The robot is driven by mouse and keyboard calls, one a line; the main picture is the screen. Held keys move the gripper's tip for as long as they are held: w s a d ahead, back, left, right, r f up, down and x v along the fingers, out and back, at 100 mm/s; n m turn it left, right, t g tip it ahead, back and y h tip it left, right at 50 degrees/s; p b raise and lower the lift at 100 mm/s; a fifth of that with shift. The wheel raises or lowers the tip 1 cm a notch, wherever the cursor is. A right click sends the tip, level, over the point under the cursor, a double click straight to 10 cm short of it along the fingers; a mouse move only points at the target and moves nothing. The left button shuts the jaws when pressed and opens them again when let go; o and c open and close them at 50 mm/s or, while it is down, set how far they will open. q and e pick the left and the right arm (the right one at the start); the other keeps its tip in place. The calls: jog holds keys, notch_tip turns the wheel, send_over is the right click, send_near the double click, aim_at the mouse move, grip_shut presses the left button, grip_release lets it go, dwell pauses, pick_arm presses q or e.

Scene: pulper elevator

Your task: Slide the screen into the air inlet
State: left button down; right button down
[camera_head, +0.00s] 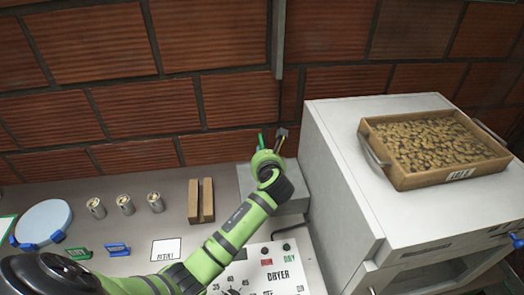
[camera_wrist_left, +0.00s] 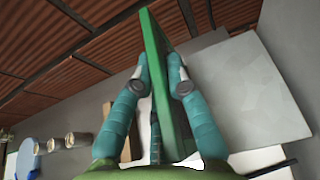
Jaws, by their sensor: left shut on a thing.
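My left gripper (camera_head: 270,140) is raised in front of the brick wall, above the grey metal box (camera_head: 288,205) beside the dryer cabinet. In the left wrist view my left gripper (camera_wrist_left: 160,78) is shut on a thin green-framed panel, which I take to be the screen (camera_wrist_left: 170,95). Its fingers press on both faces, and the panel is seen nearly edge-on. In the head view only a small green sliver of the screen (camera_head: 262,140) shows at the fingers. I cannot make out the air inlet for certain; the arm covers part of the grey box. My right gripper is not in view.
A slotted wooden block (camera_head: 201,200) and several small cans (camera_head: 125,204) stand on the counter. A blue-handled disc (camera_head: 42,222) lies at left. The white cabinet (camera_head: 335,170) bears a wooden tray of beans (camera_head: 425,178) and rises close on the right.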

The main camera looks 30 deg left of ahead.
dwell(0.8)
pick_arm(q)
jog(key=shift+f+p, duration=0.1)
jog(key=shift+p, duration=0.5)
dwell(0.4)
jog(key=shift+p, duration=0.5)
dwell(0.5)
jog(key=shift+p, duration=0.55)
jog(key=shift+f+b, duration=2.6)
jog(key=shift+f, duration=1.7)
jog(key=c, duration=1.2)
grip_release()
